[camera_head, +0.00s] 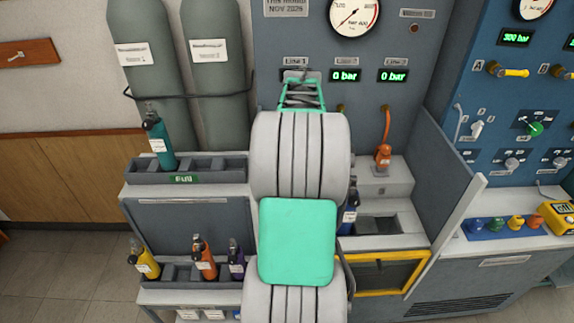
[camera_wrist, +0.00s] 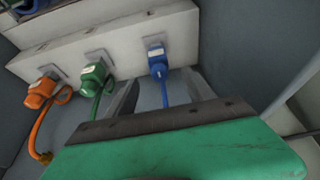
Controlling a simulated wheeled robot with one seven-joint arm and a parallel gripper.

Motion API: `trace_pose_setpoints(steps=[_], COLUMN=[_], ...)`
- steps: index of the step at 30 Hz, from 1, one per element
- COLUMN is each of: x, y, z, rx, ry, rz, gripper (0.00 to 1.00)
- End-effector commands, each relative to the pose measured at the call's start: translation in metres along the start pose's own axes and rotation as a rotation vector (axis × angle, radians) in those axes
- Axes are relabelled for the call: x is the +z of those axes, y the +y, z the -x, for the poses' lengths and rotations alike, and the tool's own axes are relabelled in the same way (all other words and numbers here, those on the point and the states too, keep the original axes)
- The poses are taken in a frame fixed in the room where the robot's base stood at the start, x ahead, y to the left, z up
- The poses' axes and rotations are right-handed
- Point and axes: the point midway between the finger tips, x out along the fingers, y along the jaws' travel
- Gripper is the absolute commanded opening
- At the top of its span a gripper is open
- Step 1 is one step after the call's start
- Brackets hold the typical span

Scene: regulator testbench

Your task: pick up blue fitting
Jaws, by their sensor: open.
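The blue fitting (camera_wrist: 158,64) sits on a pale block in the wrist view, with a blue hose running down from it. My gripper (camera_wrist: 162,80) is open, and its two grey fingers point towards the block on either side of the line to the blue fitting. The fitting shows between the fingertips, and I see no contact. How much depth separates them I cannot tell.
A green fitting (camera_wrist: 94,76) and an orange fitting (camera_wrist: 42,92), each with a hose, sit left of the blue one. The orange fitting also shows in the head view (camera_head: 383,156). A grey side panel (camera_head: 434,180) stands to the right. A dark blue bottle (camera_head: 348,218) is partly hidden by my arm.

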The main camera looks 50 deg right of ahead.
Motion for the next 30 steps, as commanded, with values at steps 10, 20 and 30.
trace_pose_setpoints(steps=[10,20,30], x=[0.004,0.004,0.004], y=[0.009,0.012,0.010], z=[-0.039,-0.085,-0.085], rx=[0.005,0.004,0.003], ry=[-0.005,0.000,0.000], rz=[-0.013,-0.010,-0.008], gripper=[0.62,0.62,0.48])
